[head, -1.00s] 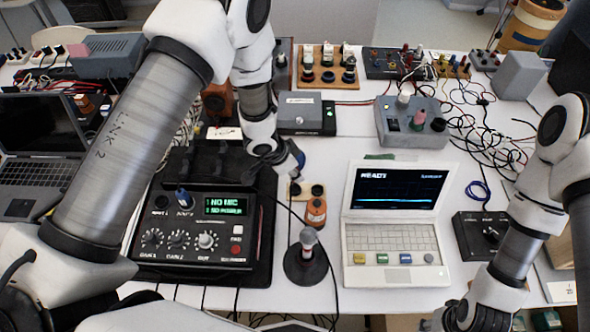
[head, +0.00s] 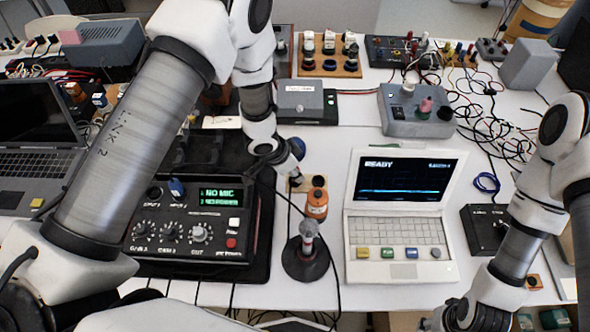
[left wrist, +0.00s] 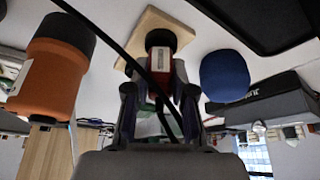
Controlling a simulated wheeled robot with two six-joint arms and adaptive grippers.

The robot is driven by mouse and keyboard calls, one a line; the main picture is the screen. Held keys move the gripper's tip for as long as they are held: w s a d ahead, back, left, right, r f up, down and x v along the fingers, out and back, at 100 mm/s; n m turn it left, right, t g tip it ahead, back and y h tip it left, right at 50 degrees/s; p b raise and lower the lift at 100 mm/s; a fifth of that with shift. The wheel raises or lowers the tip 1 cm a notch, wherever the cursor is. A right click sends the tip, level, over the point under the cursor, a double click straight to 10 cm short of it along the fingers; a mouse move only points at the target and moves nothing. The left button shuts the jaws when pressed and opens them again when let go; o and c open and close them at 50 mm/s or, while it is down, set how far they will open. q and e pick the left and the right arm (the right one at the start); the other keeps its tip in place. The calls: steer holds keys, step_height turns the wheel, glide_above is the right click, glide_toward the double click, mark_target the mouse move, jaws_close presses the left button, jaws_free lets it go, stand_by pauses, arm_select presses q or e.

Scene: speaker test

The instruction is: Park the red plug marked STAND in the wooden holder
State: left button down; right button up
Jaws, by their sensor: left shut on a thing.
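In the left wrist view my left gripper (left wrist: 160,112) is shut on the red plug (left wrist: 160,55), which has a pale label too small to read. The plug's dark end is at a black socket on the wooden holder (left wrist: 137,45); I cannot tell how deeply it sits. My right gripper (head: 462,316) is partly seen at the bottom edge, away from the holder.
An orange bottle (head: 317,204) stands close in front of the holder, and a microphone on a round black base (head: 306,262) stands nearer me. The black mixer (head: 190,228) is left, the white laptop (head: 393,245) right. A dark cable crosses the left wrist view.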

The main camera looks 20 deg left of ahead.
arm_select(q)
steer(key=shift+f, duration=0.3)
stand_by(0.5)
steer(key=c, duration=0.9)
jaws_free()
steer(key=v, duration=1.2)
steer(key=shift+w, duration=0.15)
